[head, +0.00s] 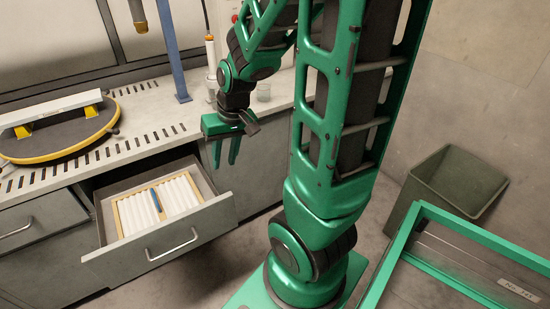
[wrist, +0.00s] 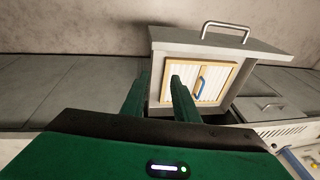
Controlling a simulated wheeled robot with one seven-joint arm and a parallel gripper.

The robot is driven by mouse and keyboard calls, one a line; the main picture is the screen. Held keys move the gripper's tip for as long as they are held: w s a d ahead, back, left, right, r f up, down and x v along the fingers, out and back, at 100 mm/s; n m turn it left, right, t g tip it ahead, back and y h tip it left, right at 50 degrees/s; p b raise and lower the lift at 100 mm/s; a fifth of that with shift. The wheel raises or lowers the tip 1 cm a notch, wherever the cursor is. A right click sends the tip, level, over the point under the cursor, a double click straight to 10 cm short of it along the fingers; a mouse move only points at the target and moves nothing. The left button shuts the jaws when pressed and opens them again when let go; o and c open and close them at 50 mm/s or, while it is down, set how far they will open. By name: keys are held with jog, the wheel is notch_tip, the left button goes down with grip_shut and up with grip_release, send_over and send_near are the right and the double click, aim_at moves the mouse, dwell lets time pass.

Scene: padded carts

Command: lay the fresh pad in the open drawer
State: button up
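The fresh pad (head: 180,194) is white and pleated with a tan frame and a blue strip across its middle. It lies inside the open drawer (head: 207,222), and it also shows in the wrist view (wrist: 185,88) within the drawer (wrist: 215,42). It looks flat in the drawer; its far edge is near the drawer's inner wall. My gripper (head: 225,158) is open and empty, with its fingers pointing down, up and to the right of the pad in the head view. In the wrist view the fingers (wrist: 158,92) are apart, with nothing between them; the right one overlaps the pad's left edge.
A slotted grey counter (head: 140,118) runs above the drawer. A dark green bin (head: 455,185) and a green-framed cart (head: 455,228) stand at right. Floor in front of the drawer is clear.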

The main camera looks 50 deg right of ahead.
jog(key=s+d+r+m+g, duration=0.1)
jog(key=s+r, duration=0.2)
jog(key=s, duration=0.5)
jog(key=s+d+r+m+g, duration=0.1)
jog(key=s+r, duration=0.3)
jog(key=s, duration=0.5)
jog(key=shift+d+r+g+h, duration=0.15)
jog(key=shift+d+g+h, duration=0.1)
jog(key=shift+g+h, duration=0.15)
jog(key=shift+w+f, duration=0.25)
jog(key=shift+w, duration=0.4)
